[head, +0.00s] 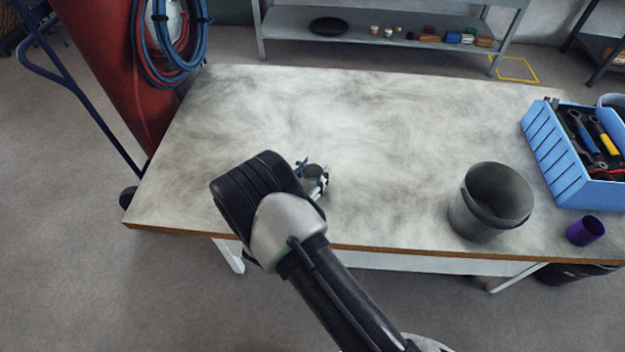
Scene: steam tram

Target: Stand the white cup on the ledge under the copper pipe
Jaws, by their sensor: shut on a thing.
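My gripper (314,181) is low over the near left part of the grey-white worktable (390,120), mostly hidden behind my own wrist. It is shut on a small greyish thing, only partly visible between the fingers. I cannot tell from this view whether that is the white cup. No other white cup shows. I see no ledge and no copper pipe in this view.
A grey bucket (468,213) stands at the table's right, with a purple cup (585,231) and a blue tool crate (553,165) beyond. A red cylinder (112,62) with hoses stands left. A low shelf (290,22) is behind. The table's middle is clear.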

